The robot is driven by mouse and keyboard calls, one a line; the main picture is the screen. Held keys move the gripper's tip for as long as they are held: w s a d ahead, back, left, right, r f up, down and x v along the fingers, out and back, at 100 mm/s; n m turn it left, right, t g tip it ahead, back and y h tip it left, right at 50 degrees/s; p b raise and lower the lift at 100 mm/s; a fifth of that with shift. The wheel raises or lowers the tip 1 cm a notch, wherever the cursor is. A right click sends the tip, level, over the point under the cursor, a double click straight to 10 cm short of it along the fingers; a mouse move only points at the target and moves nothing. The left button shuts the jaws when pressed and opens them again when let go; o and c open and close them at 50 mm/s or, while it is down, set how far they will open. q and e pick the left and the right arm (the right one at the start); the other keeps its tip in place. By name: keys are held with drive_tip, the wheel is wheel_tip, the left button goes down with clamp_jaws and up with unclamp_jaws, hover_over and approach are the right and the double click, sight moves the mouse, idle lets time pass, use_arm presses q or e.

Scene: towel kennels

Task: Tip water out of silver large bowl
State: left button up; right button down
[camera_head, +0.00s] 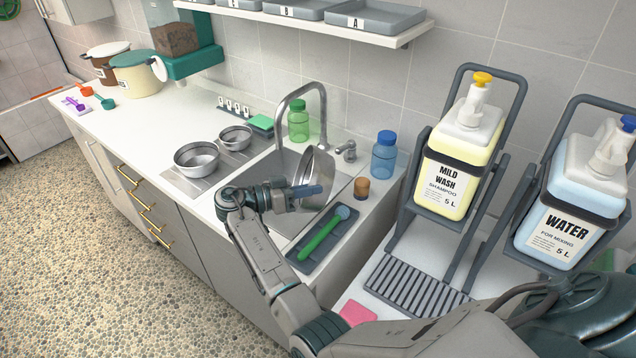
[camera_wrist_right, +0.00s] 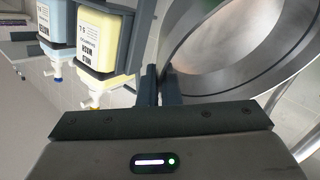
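The silver large bowl (camera_head: 318,168) is tipped steeply, nearly on its side, over the sink (camera_head: 262,172) below the tap. My right gripper (camera_head: 316,189) is shut on its rim. In the right wrist view the bowl (camera_wrist_right: 240,50) fills the upper right, and the rim runs between the two close fingers of the gripper (camera_wrist_right: 161,86). Its inside looks like bare grey metal; I cannot tell whether any water is in it. My left gripper is not in view.
The curved tap (camera_head: 322,98) stands right behind the bowl. Two smaller silver bowls (camera_head: 197,158) (camera_head: 236,137) sit left of the sink. A tray with a green brush (camera_head: 322,236), a small amber jar (camera_head: 361,187) and a blue bottle (camera_head: 384,155) are near the right side.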

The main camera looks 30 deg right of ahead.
sight(329, 192)
drive_tip(key=shift+d+y+p, duration=0.2)
drive_tip(key=shift+y+p, duration=0.2)
drive_tip(key=shift+p, duration=0.1)
drive_tip(key=d+y, duration=0.1)
drive_tip(key=s+d+f+t+y+p, duration=0.1)
drive_tip(key=y, duration=0.1)
drive_tip(key=d+m+y, duration=0.1)
drive_tip(key=d, duration=0.1)
drive_tip(key=shift+s+d+f+t+p, duration=0.1)
drive_tip(key=shift+s+f+t+p, duration=0.2)
drive_tip(key=shift+s, duration=0.05)
drive_tip(key=y, duration=0.1)
drive_tip(key=d+f+y, duration=0.1)
drive_tip(key=y, duration=0.1)
drive_tip(key=shift+s+t+b, duration=0.15)
drive_tip(key=shift+t+b, duration=0.25)
drive_tip(key=shift+s+d+f+y, duration=0.1)
drive_tip(key=shift+d+f+y, duration=0.2)
drive_tip(key=shift+y, duration=0.5)
drive_tip(key=shift+r+m+t+y, duration=0.1)
drive_tip(key=shift+m+t+y, duration=0.2)
drive_tip(key=shift+t, duration=0.1)
drive_tip(key=shift+s+d+y+p, duration=0.1)
drive_tip(key=shift+d+y+p, duration=0.05)
drive_tip(key=shift+y+p, duration=0.2)
drive_tip(key=shift+d+f+t+y, duration=0.2)
drive_tip(key=shift+f+t+y, duration=0.15)
drive_tip(key=shift+f, duration=0.1)
drive_tip(key=shift+s+f+y, duration=0.1)
drive_tip(key=shift+y, duration=0.2)
